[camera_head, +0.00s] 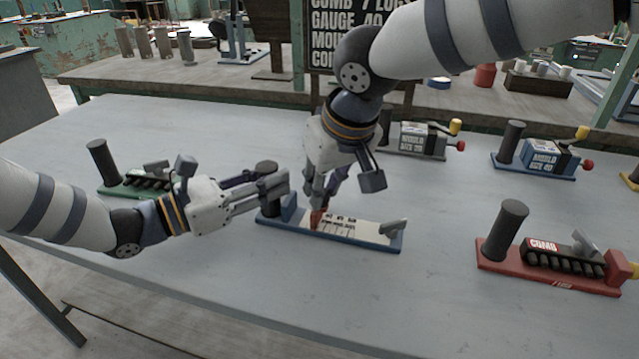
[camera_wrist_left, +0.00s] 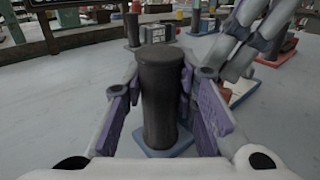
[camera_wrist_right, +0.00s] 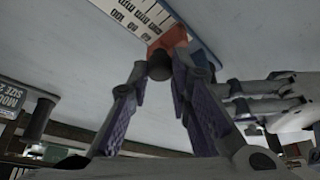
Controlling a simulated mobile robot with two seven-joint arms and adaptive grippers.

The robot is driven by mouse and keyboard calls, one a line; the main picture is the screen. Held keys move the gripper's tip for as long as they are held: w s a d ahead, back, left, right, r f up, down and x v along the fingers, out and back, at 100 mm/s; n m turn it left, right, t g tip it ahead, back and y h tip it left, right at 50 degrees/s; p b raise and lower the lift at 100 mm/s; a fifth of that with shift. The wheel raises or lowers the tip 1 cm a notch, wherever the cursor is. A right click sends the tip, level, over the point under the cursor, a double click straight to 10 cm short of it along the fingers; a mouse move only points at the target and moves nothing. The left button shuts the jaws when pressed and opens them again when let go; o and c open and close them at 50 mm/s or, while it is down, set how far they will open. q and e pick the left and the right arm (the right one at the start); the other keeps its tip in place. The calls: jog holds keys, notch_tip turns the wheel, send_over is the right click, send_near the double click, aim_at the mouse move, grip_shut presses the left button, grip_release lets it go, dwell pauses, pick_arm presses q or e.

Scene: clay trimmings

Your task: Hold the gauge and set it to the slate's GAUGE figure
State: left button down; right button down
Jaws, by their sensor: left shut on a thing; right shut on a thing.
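The gauge is a blue base (camera_head: 385,244) with a white scale (camera_head: 358,230), a dark upright post (camera_wrist_left: 160,100) at its left end and a grey lever (camera_head: 393,227) at its right end. My left gripper (camera_head: 280,184) is shut around the post. My right gripper (camera_head: 322,196) is shut on the orange slider (camera_head: 316,218), near the left end of the scale. In the right wrist view the slider (camera_wrist_right: 170,40) sits beside a number that looks like 60; its exact mark is hidden. The slate (camera_head: 340,30) reads GAUGE 40, partly covered by my right arm.
A red COMB device (camera_head: 545,278) stands at the right, a green one (camera_head: 125,188) behind my left arm. Grey (camera_head: 415,140) and blue (camera_head: 540,158) MOULD devices stand at the back. The table front (camera_head: 330,300) is clear.

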jog(key=c, duration=1.5)
grip_release()
jog(key=shift+d, duration=0.1)
jog(key=shift+o, duration=0.2)
jog(key=v, duration=1.2)
jog(key=shift+w, duration=0.15)
pick_arm(q)
jog(key=c, duration=1.2)
grip_release()
